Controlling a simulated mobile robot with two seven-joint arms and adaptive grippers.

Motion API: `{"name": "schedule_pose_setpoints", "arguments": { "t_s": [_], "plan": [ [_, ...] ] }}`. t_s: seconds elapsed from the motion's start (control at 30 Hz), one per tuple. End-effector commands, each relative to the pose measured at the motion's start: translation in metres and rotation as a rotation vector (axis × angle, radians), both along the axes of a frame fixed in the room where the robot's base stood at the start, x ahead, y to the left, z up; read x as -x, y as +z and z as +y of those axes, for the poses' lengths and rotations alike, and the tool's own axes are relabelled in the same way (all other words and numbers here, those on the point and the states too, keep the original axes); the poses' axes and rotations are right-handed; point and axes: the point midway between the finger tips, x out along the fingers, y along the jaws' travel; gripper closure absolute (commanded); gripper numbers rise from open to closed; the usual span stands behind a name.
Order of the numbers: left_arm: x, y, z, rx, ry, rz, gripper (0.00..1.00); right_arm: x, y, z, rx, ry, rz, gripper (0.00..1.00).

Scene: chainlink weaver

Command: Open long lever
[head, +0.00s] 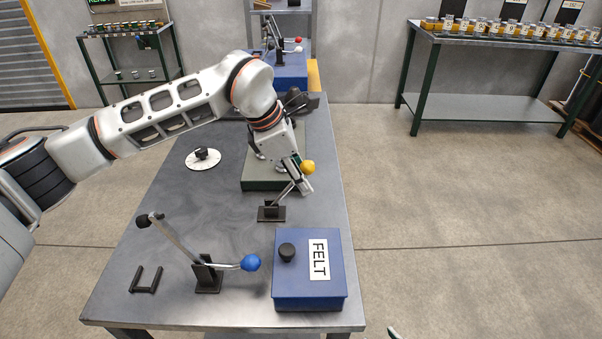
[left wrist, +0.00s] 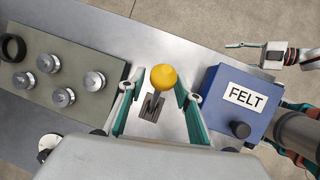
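A lever with a yellow ball knob (head: 308,167) leans up and to the right from a dark base (head: 271,213) on the grey table. The knob also shows in the left wrist view (left wrist: 163,77). My left gripper (head: 304,181) is at this knob. In the left wrist view its fingers are apart, one on each side of the knob; I cannot tell whether either touches it. A second lever, with a blue ball knob (head: 250,262) and a long silver bar (head: 176,239), stands nearer. My right gripper (left wrist: 262,52) shows partly in the left wrist view, its opening unclear.
A blue box marked FELT (head: 291,293) with a black knob stands at the near right. A green-grey block (head: 258,184) lies behind the yellow lever, partly hidden by my arm. A white disc (head: 203,159) and a black bracket (head: 146,280) are at the left.

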Motion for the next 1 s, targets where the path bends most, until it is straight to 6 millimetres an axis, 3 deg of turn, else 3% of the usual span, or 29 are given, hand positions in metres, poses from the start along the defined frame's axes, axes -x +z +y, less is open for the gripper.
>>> {"name": "schedule_pose_setpoints", "arguments": {
  "t_s": [0.17,0.3,1.0],
  "plan": [
    [0.0,0.0,0.0,0.0,0.0,0.0,0.66,0.0,0.0,0.0,0.0,0.0,0.0,0.6],
    [0.0,0.0,0.0,0.0,-0.001,0.0,1.0,0.0,-0.001,0.0,0.001,0.0,0.002,0.6],
    [-0.001,0.006,0.003,0.048,-0.002,-0.008,1.0,0.002,-0.011,-0.001,0.003,0.0,0.009,0.6]
  ]
}}
